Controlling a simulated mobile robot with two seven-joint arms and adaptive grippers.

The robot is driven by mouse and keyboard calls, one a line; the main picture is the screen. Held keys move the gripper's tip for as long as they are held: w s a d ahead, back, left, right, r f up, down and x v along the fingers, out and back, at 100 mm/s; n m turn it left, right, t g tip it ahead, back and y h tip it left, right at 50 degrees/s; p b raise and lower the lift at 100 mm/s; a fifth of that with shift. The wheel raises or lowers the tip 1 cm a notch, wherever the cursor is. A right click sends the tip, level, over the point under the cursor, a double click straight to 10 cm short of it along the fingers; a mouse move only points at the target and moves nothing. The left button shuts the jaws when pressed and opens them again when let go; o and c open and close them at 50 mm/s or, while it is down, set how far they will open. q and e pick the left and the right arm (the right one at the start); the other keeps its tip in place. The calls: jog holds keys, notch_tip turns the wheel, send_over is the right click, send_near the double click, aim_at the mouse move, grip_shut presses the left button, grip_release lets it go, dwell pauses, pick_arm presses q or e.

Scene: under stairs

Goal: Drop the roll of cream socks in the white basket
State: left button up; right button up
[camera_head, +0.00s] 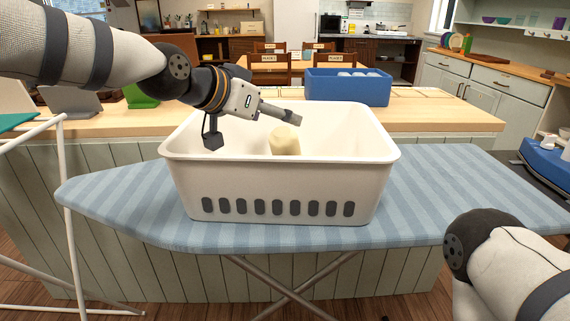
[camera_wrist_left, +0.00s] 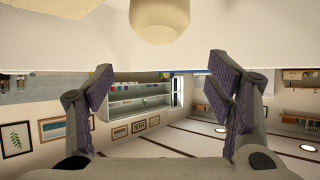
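The white basket (camera_head: 280,181) stands on the striped ironing board, with a row of dark slots in its front wall. The roll of cream socks (camera_head: 285,141) shows within the basket's opening, below my left gripper (camera_head: 287,115). Its lower part is hidden by the front rim, and I cannot tell whether it touches the basket floor. In the left wrist view the roll (camera_wrist_left: 158,16) is at the top edge, apart from the fingers. My left gripper (camera_wrist_left: 168,88) is open and empty, its two fingers spread wide. Only part of my right arm shows at lower right; its gripper is out of view.
The blue-striped ironing board (camera_head: 450,200) has free room right of the basket. Behind it is a wooden counter (camera_head: 440,112) with a blue crate (camera_head: 348,90) holding white items. A white rack (camera_head: 68,200) stands at left. A blue appliance (camera_head: 545,158) is at the right edge.

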pick_arm(q)
jog(key=v, duration=1.2)
